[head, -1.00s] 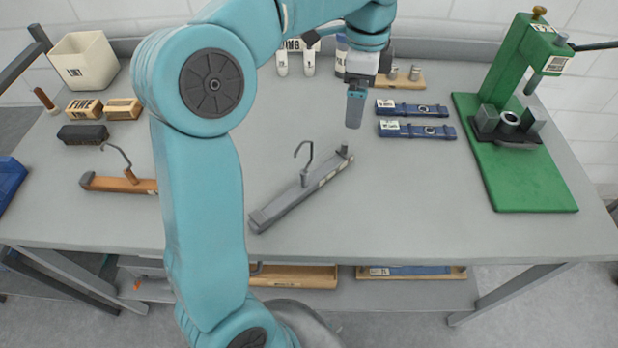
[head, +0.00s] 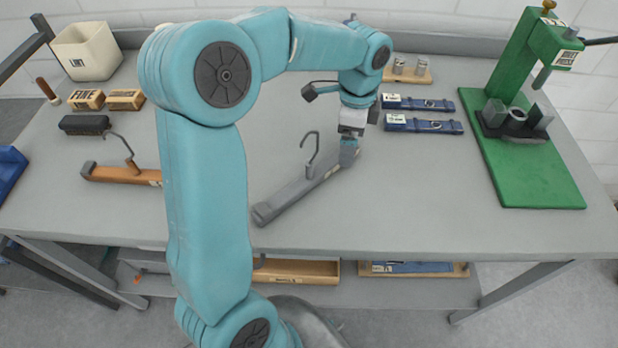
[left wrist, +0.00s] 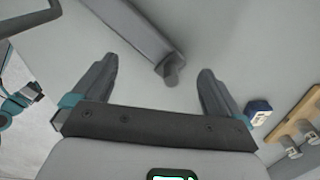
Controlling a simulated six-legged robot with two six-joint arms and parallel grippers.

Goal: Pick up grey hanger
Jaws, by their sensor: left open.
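The grey hanger (head: 285,201) lies on the grey table in the middle of the head view, its long bar slanting up to the right and its dark hook (head: 311,150) standing up. My left gripper (head: 348,158) points down at the hanger's far right end in the head view. In the left wrist view the two fingers of my left gripper (left wrist: 158,80) are spread apart and empty. The end of the hanger bar (left wrist: 140,38) shows just ahead of and between the fingertips there. I cannot tell whether a finger touches it. My right gripper is not in view.
An orange-brown hanger (head: 122,174) lies left, partly behind my arm. Two blue tools (head: 424,125) lie right of my gripper, with a green press (head: 530,150) farther right. A cream bin (head: 88,52) and small boxes stand back left. The front right table is clear.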

